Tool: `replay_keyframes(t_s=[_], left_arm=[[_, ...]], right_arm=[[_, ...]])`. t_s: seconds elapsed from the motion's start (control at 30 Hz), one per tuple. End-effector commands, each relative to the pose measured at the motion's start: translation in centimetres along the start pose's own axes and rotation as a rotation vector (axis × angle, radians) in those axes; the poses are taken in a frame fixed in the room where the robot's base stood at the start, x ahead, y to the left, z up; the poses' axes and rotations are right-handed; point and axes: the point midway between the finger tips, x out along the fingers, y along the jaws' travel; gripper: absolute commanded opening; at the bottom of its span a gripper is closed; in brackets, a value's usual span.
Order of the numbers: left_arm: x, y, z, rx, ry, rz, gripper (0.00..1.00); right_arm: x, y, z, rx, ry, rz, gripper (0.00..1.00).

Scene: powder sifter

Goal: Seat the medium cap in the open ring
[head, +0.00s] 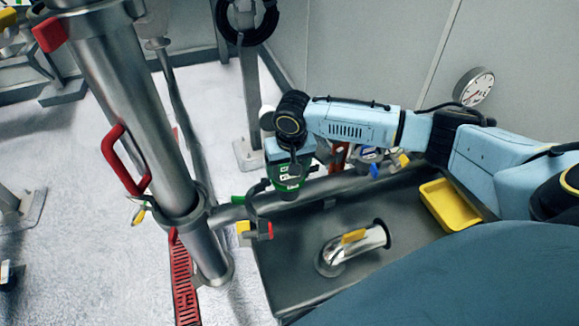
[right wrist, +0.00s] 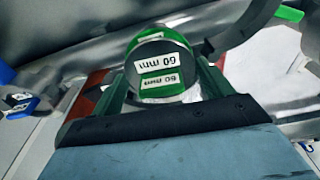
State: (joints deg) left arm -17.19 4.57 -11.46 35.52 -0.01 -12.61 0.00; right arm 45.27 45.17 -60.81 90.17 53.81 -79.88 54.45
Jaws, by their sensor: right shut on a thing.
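My right gripper (head: 284,160) is shut on a round green and metal cap (right wrist: 160,66) labelled "60 mm". In the right wrist view the cap sits between the two green fingers. In the head view the cap (head: 290,180) shows below the gripper, above the horizontal pipe (head: 322,188) along the dark bench. A curved dark ring-like part (head: 257,220) with a red tab is beside the column, left of and below the cap. I cannot tell whether it is the open ring. A curved grey part (right wrist: 243,28) shows behind the cap at the upper right in the wrist view.
The steel column (head: 150,120) with a red handle stands at left. A shiny elbow pipe (head: 350,250) lies on the dark bench (head: 300,270). A yellow tray (head: 433,200) is at right. Blue-and-white labelled things (head: 372,154) sit behind the pipe, under my right arm.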

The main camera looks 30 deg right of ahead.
Motion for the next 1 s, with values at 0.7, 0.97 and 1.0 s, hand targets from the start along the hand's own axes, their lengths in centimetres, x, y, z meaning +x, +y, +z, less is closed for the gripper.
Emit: replay_keyframes(t_s=[0.7, 0.97, 1.0], left_arm=[[0.4, 0.0, -0.2, 0.000, 0.003, -0.001, 0.36], [0.7, 0.0, 0.1, 0.000, 0.000, 0.000, 0.36], [0.7, 0.0, 0.1, 0.000, 0.000, 0.000, 0.36]], right_arm=[[-5.2, -0.1, 1.0, -0.008, -0.012, 0.000, 1.00], [-11.1, 0.0, 0.8, -0.003, 0.002, -0.001, 1.00], [-11.7, 0.0, 0.8, -0.001, 0.002, -0.001, 1.00]])
